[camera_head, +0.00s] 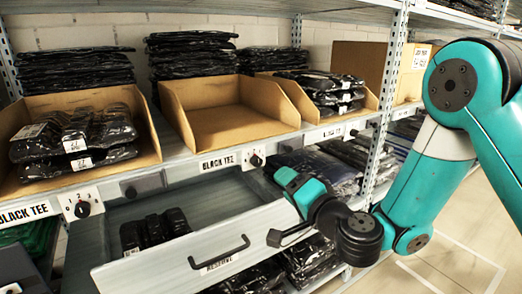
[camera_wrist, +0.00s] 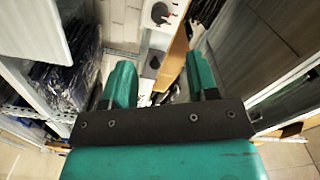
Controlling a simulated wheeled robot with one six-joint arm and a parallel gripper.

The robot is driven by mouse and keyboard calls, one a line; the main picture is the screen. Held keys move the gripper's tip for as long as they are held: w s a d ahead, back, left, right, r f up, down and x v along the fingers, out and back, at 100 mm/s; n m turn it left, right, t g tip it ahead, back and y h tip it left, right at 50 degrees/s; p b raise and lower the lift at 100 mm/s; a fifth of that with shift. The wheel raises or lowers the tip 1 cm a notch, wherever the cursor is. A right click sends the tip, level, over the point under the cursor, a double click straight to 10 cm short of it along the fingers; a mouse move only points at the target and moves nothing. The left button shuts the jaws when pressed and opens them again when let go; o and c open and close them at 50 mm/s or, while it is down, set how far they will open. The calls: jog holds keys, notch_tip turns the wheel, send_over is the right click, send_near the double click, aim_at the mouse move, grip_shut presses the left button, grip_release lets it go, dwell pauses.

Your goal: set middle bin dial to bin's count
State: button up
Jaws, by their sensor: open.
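The middle bin (camera_head: 177,118) is an open cardboard tray on the shelf, and no garments show inside it. Its dial (camera_head: 256,160) is a dark knob on a white plate on the shelf edge, right of a BLACK TEE label (camera_head: 218,163). The knob's setting is too small to read. My gripper (camera_head: 284,178) is just below and right of this dial, apart from it as far as I can tell. In the wrist view my gripper (camera_wrist: 160,78) has its two teal fingers spread with nothing held. A dark knob on a white plate (camera_wrist: 160,13) shows beyond the fingers.
The left bin (camera_head: 150,150) holds several black packages and has its own dial (camera_head: 83,209). The right bin (camera_head: 312,112) holds dark packages, with a dial (camera_head: 354,133) below. An open RESERVE drawer (camera_head: 150,262) juts out under the shelf. A shelf upright (camera_head: 390,75) stands right.

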aim_at(259, 163)
jog(key=p+x, duration=0.3)
jog(key=p, duration=0.1)
jog(key=p+x, duration=0.3)
jog(key=p, duration=0.1)
jog(key=p+x, duration=0.3)
jog(key=p, duration=0.1)
jog(key=shift+a+r+p, duration=0.15)
jog(key=shift+r+p, duration=0.15)
jog(key=shift+p, duration=0.1)
jog(key=shift+w+a+f+p, duration=0.2)
jog(key=shift+w+a+p, duration=0.1)
jog(key=shift+w+p, duration=0.2)
jog(key=shift+w+a+f+p, duration=0.15)
jog(key=shift+w+a+p, duration=0.15)
jog(key=shift+w+p, duration=0.2)
jog(key=c, duration=0.9)
